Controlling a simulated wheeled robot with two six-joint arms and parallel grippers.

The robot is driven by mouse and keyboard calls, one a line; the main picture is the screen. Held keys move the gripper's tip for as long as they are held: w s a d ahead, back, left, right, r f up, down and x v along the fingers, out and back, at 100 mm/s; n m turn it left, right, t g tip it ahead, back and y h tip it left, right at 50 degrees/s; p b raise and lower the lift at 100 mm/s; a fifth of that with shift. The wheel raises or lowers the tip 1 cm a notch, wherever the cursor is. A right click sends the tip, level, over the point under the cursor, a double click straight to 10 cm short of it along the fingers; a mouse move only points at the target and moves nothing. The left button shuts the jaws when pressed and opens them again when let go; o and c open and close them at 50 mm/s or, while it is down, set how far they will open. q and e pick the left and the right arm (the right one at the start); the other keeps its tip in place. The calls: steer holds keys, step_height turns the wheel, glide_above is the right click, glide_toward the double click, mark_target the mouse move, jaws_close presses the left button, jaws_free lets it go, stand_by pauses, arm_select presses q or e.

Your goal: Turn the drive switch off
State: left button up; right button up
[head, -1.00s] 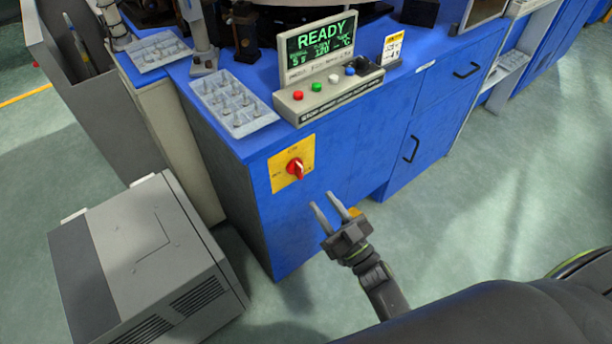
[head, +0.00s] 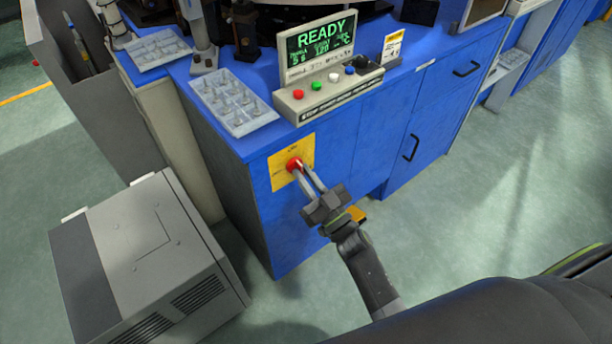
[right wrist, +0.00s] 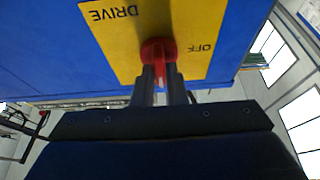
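The drive switch is a red rotary knob (head: 294,164) on a yellow plate (head: 278,178) on the front of a blue cabinet. In the right wrist view the red knob (right wrist: 158,48) sits on the yellow plate, with the words DRIVE and OFF upside down. My right gripper (head: 303,168) is at the knob. In the right wrist view its two fingers (right wrist: 160,76) lie on either side of the red handle, seemingly closed against it. The fingers hide part of the handle, so its exact pointing is unclear. My left gripper is not in view.
A control box (head: 335,92) with a READY display and coloured buttons stands on the blue cabinet (head: 240,185), beside a grey compartment tray (head: 245,123). A grey machine box (head: 150,265) stands on the floor at left. Open floor (head: 480,190) lies to the right.

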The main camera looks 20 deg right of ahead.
jaws_close()
